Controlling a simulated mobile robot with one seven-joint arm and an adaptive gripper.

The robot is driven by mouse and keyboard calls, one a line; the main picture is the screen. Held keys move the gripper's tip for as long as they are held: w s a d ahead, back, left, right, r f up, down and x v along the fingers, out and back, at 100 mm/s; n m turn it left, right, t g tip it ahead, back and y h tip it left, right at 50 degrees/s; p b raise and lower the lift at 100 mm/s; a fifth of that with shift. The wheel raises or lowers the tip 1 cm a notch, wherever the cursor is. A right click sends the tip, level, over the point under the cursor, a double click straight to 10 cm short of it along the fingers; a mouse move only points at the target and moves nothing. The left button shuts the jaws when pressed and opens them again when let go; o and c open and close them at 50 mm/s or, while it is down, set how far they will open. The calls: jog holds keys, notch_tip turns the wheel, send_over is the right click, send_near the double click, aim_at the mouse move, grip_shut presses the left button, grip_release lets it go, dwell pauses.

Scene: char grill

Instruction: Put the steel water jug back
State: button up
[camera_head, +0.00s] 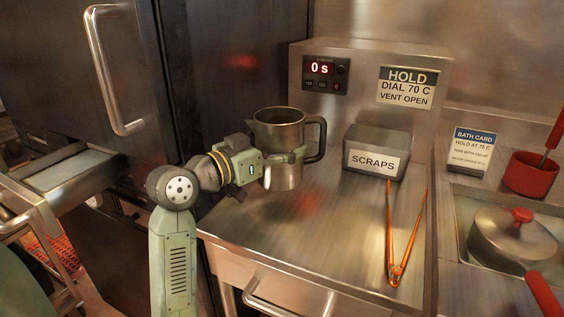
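The steel water jug (279,130) is upright over the left part of the steel counter, with its black handle (320,140) facing right. My gripper (288,157) comes in from the left at the jug's middle height. Its fingers lie across the near side of the jug and reach toward the handle. I cannot tell whether they are closed on the jug or only beside it. The gripper hides part of the jug's body. The jug's base shows below the gripper, but whether it rests on the counter is unclear.
A grey SCRAPS bin (377,150) stands right of the jug. Orange-handled tongs (402,235) lie in front of it. A lidded pot (512,238) and a red container (530,174) are at the right. The steel counter (325,225) is clear in front of the jug.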

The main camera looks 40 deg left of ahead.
jog(key=shift+f, duration=2)
jog(key=shift+f, duration=0.1)
jog(key=o, duration=1.9)
jog(key=shift+f, duration=0.15)
jog(key=shift+o, duration=0.2)
